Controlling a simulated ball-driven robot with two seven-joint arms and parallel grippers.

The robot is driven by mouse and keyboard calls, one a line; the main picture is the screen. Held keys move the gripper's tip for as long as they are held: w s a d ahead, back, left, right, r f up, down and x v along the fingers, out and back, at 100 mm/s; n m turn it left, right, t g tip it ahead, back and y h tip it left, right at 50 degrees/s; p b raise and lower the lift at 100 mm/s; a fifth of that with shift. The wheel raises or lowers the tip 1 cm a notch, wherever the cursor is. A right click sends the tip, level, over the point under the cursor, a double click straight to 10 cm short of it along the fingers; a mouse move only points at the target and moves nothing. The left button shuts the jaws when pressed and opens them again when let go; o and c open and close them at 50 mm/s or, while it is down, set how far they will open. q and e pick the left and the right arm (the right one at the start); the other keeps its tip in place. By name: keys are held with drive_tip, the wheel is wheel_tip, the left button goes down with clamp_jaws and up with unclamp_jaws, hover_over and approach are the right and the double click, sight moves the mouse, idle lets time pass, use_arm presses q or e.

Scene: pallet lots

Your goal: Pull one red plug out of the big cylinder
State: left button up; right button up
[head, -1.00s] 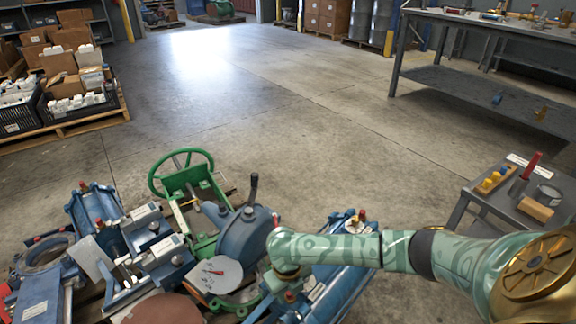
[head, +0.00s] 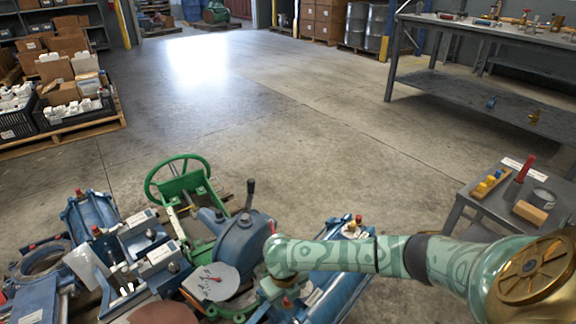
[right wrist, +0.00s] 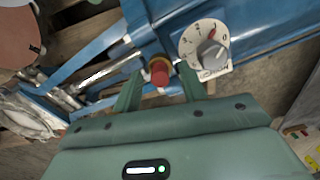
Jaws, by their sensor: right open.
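The big blue cylinder (head: 340,285) lies at the lower middle of the head view, partly covered by my right arm. A red plug (right wrist: 159,74) with a brass-coloured collar sits on the blue body in the right wrist view. My right gripper (right wrist: 160,88) is open, with one green finger on each side of the plug; I cannot tell whether they touch it. In the head view my right gripper (head: 278,290) points down at the near end of the cylinder. Another red plug (head: 358,219) shows at its far end. My left gripper is out of view.
A white dial with a grey knob (right wrist: 211,52) is close to the right finger. A green handwheel (head: 178,180) and other blue machine parts crowd the left. A small grey table (head: 480,200) with a red-handled tool stands at right. The floor behind is clear.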

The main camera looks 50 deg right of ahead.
sight(286, 299)
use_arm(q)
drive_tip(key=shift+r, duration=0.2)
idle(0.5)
use_arm(e)
clamp_jaws()
use_arm(q)
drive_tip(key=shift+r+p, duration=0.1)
drive_tip(key=shift+p, duration=0.2)
use_arm(e)
drive_tip(key=shift+r, duration=0.1)
